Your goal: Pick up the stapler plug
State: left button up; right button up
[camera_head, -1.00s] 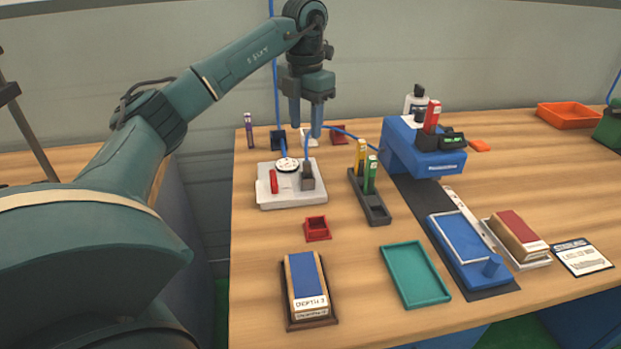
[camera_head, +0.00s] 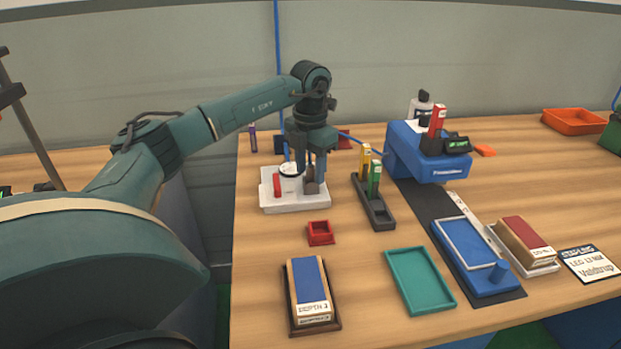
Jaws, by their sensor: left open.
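A small dark grey block (camera_head: 311,187), which looks like the stapler plug, stands on the right part of a white power base (camera_head: 292,206). My left gripper (camera_head: 310,174) is open and points down, with its fingers low around or just in front of the plug. The fingers hide part of the plug, and I cannot tell whether they touch it. The blue stapler (camera_head: 425,165) stands to the right, with a blue cable behind the gripper. My right gripper is not in view.
A red switch (camera_head: 277,185) and a white round part (camera_head: 291,170) sit on the base beside the gripper. A dark holder (camera_head: 378,216) with yellow and green sticks stands to the right. A small red tray (camera_head: 320,233) and a teal tray (camera_head: 420,281) lie nearer.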

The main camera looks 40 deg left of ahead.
pick_arm(q)
jog(key=shift+c, duration=0.4)
grip_shut()
